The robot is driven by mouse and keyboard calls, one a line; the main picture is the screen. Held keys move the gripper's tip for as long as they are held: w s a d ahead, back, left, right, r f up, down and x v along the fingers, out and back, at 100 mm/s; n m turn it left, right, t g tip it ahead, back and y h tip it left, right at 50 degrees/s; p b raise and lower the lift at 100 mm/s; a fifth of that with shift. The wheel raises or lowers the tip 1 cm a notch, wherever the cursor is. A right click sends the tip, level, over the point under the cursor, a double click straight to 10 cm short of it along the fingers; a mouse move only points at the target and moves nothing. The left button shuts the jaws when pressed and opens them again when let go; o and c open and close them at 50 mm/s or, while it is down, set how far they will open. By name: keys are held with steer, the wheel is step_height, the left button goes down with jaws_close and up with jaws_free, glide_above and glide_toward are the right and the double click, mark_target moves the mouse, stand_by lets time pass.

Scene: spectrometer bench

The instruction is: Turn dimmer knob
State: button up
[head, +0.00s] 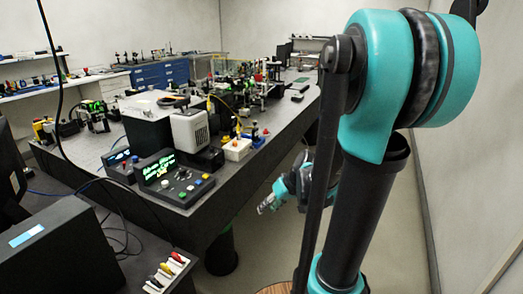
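A dark control box (175,182) with a lit green display stands at the near corner of the bench. It carries coloured buttons and what looks like a dark round knob (182,174). I cannot tell whether this is the dimmer knob. A white box (237,149) with small parts on top stands to its right, near the bench edge. My gripper (267,204) is to the right of the bench corner, out over the floor side and apart from the control box. It looks empty, but is too small to tell whether its fingers are open or shut.
The dark bench (226,186) runs back, crowded with optical parts. A grey vented unit (190,130) and a black box (147,124) stand behind the control box. A dark case (62,250) and cables fill the near left. Floor (262,245) is clear right of the bench.

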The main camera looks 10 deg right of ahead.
steer(key=w+d+r+n+t+y, duration=0.1)
steer(key=w+r+n+y, duration=0.15)
steer(key=w, duration=0.55)
steer(key=n+t+y, duration=0.5)
steer(key=n+y, duration=0.1)
steer(key=y, duration=0.1)
glide_toward(253, 147)
steer(key=x, duration=0.8)
steer(key=shift+w+f, duration=0.15)
steer(key=shift+f, duration=0.05)
jaws_close()
